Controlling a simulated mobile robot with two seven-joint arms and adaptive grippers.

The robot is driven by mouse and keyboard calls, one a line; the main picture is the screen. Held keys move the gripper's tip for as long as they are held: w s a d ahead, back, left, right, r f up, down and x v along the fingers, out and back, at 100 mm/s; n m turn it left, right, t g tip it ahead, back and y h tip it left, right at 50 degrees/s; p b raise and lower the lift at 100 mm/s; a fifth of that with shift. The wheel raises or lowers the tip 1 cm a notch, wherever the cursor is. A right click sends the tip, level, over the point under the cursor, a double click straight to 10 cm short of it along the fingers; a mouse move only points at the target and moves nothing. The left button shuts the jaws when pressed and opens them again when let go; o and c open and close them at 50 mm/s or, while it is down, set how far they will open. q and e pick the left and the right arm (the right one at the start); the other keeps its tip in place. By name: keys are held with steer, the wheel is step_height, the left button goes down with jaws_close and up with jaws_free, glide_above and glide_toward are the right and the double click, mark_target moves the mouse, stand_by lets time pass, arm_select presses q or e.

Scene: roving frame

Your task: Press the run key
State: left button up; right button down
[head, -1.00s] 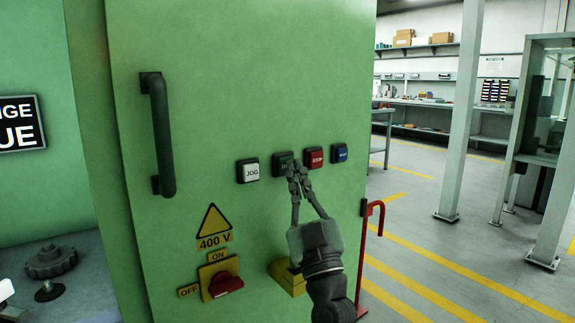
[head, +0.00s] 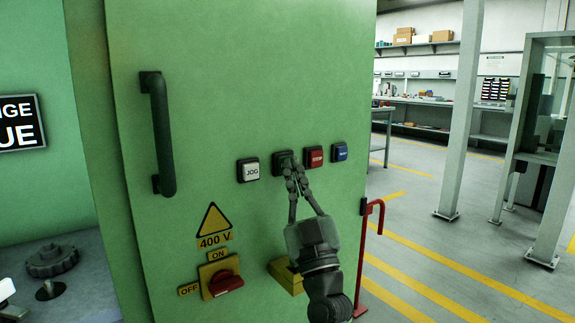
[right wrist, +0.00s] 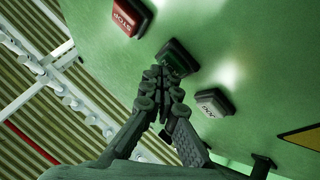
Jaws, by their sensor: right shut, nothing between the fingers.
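The green key (head: 281,158), second from the left in a row on the green cabinet door, is partly hidden by my right gripper's fingertips. Its label is not readable now. My right gripper (head: 291,170) is shut and empty, with its fingertips at the key's face. In the right wrist view, the fingertips (right wrist: 164,76) overlap the lower edge of the green key (right wrist: 181,57). I cannot tell whether they touch it or whether the key is pushed in. My left gripper is not in view.
A white JOG key (head: 251,170) sits left of the green key. A red STOP key (head: 313,157) and a blue key (head: 340,152) sit right of it. Below are a red rotary switch (head: 226,283) and a yellow block (head: 286,276). A dark handle (head: 163,135) stands out at left.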

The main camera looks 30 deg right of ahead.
stand_by(0.4)
steer(key=shift+s+d, duration=0.1)
steer(key=shift+s, duration=0.7)
steer(key=s+p, duration=0.1)
steer(key=s, duration=0.4)
steer(key=shift+d, duration=0.15)
stand_by(0.7)
